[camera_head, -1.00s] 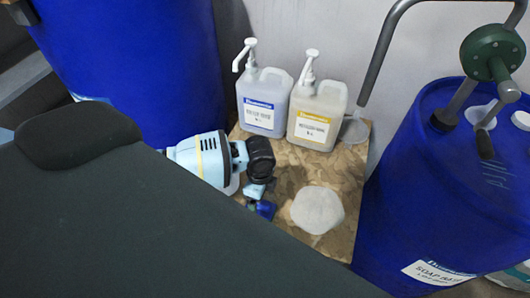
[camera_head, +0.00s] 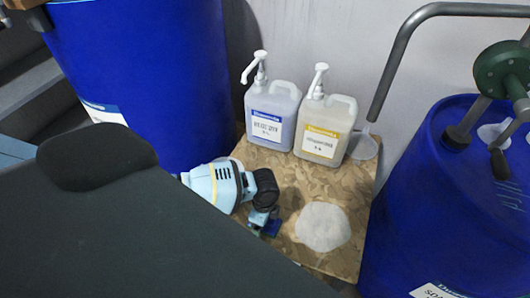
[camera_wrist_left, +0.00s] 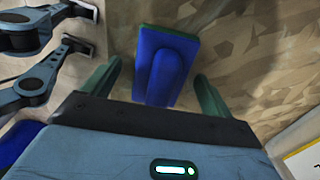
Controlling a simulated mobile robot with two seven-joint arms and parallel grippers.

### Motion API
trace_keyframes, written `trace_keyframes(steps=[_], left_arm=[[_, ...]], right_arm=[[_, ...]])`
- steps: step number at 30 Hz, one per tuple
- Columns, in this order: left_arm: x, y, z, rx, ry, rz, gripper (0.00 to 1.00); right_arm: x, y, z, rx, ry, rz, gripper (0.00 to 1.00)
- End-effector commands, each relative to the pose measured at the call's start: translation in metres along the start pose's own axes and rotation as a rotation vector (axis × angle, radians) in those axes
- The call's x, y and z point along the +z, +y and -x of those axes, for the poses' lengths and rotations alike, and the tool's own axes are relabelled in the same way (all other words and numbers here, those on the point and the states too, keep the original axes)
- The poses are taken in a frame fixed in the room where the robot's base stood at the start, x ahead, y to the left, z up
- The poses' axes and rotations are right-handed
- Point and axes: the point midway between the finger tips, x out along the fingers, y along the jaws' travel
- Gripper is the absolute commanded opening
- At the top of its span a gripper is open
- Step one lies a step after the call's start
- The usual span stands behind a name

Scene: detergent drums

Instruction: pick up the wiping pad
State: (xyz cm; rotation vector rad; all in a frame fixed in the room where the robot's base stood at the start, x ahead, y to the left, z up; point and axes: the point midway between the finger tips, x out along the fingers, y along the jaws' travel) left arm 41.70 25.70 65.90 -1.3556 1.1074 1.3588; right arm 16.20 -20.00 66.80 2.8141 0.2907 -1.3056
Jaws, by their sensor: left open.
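The wiping pad (camera_wrist_left: 168,62) is a blue slab with a raised rounded blue grip along its middle. It lies on the mottled brown board, and in the head view only a small dark-blue part (camera_head: 271,227) shows below my wrist. My left gripper (camera_wrist_left: 159,85) is open. Its two green fingers stand apart on either side of the pad's near end, with gaps visible, and nothing is held. In the head view the left gripper (camera_head: 263,217) is at the board's left side, partly hidden by my own arm. My right gripper does not show.
A whitish patch (camera_head: 322,227) lies on the board (camera_head: 345,190) right of the pad. Two white pump bottles (camera_head: 272,115) (camera_head: 325,128) stand behind. Blue drums flank the board, left (camera_head: 145,80) and right (camera_head: 430,220). Grey jointed parts (camera_wrist_left: 30,85) appear left in the wrist view; I cannot tell what they are.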

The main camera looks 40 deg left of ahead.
Motion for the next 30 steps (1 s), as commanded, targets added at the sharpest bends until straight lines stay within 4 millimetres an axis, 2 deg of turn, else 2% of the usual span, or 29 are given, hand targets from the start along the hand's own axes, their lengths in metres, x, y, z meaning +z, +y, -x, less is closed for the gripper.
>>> trace_keyframes(steps=[5,6,17,26,30], left_arm=[[0.0,-0.001,0.001,-0.002,0.001,-0.001,0.85],[0.0,-0.001,0.001,-0.002,0.001,0.0,0.83],[0.0,-0.001,0.001,-0.001,0.001,0.0,0.37],[0.0,-0.001,0.003,-0.002,0.001,0.0,0.37],[-0.001,-0.001,0.011,-0.003,0.001,-0.001,0.37]], right_arm=[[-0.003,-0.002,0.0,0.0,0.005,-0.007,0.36],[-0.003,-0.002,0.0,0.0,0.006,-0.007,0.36],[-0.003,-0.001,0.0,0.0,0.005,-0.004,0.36],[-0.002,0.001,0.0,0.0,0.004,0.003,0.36],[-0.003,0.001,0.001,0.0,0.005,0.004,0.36]])
